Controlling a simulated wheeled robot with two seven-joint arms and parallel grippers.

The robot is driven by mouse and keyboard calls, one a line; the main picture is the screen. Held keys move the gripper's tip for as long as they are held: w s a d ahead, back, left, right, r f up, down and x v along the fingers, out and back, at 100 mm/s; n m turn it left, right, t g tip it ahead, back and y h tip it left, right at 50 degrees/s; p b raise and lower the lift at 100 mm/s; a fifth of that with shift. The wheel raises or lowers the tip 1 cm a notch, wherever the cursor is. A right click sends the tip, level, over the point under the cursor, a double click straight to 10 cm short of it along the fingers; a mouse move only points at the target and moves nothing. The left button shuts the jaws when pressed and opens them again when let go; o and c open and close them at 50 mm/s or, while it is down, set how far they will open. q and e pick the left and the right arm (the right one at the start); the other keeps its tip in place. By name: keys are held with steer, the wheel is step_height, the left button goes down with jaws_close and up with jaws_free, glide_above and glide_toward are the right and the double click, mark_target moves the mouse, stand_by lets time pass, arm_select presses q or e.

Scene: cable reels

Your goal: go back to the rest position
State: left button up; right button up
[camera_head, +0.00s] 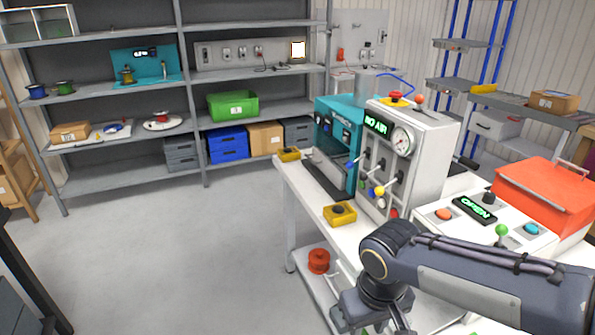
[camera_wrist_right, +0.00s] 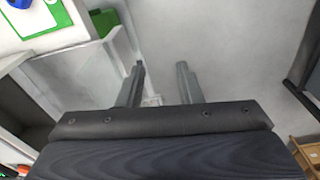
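My right arm (camera_head: 470,270) reaches in from the lower right of the head view, over the front of the white workbench (camera_head: 300,190). Its hand points down and is mostly cut off by the bottom edge. In the right wrist view, my right gripper (camera_wrist_right: 162,68) has its two fingers apart with nothing between them. Grey floor (camera_wrist_right: 220,45) shows beyond them. My left gripper is not in view. A red-orange reel (camera_head: 319,261) sits on the bench's lower shelf, left of my right arm.
The bench holds a grey machine reading "NO AIR" (camera_head: 410,155), a teal machine (camera_head: 338,140), a panel reading "OPEN" (camera_head: 475,209) and a red box (camera_head: 545,192). Shelving (camera_head: 190,100) with reels and bins stands behind. The floor (camera_head: 170,250) left of the bench is clear.

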steer(key=s+d+r+m+t+y, duration=0.1)
steer(key=s+d+m+t+y, duration=0.2)
steer(key=s+d, duration=0.5)
steer(key=shift+s+m+t+y, duration=0.4)
steer(key=shift+s+m+t, duration=0.5)
steer(key=shift+s, duration=0.9)
